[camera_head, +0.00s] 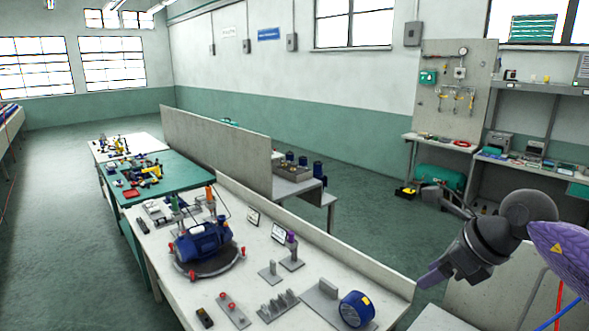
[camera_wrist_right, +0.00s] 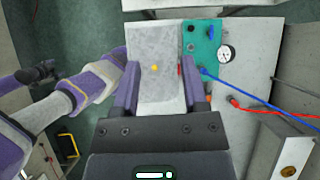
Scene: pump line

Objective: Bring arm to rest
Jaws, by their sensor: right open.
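My right arm comes in from the right edge in the head view, bent, with my right gripper (camera_head: 433,277) low beside the right end of the white bench (camera_head: 262,290). The gripper hangs clear of the bench in the picture. In the right wrist view my right gripper (camera_wrist_right: 158,88) is open, its two purple fingers apart with nothing held between them. A pale grey plate (camera_wrist_right: 157,40) with a yellow dot shows beyond the fingers; I cannot tell how far below it is. My left gripper does not show in the head view.
The bench holds a blue pump (camera_head: 203,242), a blue round part (camera_head: 356,309) and small fixtures. In the wrist view a teal box (camera_wrist_right: 202,45), a gauge (camera_wrist_right: 226,54), a blue hose (camera_wrist_right: 240,88) and a red hose (camera_wrist_right: 262,108) lie close right. Floor (camera_head: 370,215) behind the bench is free.

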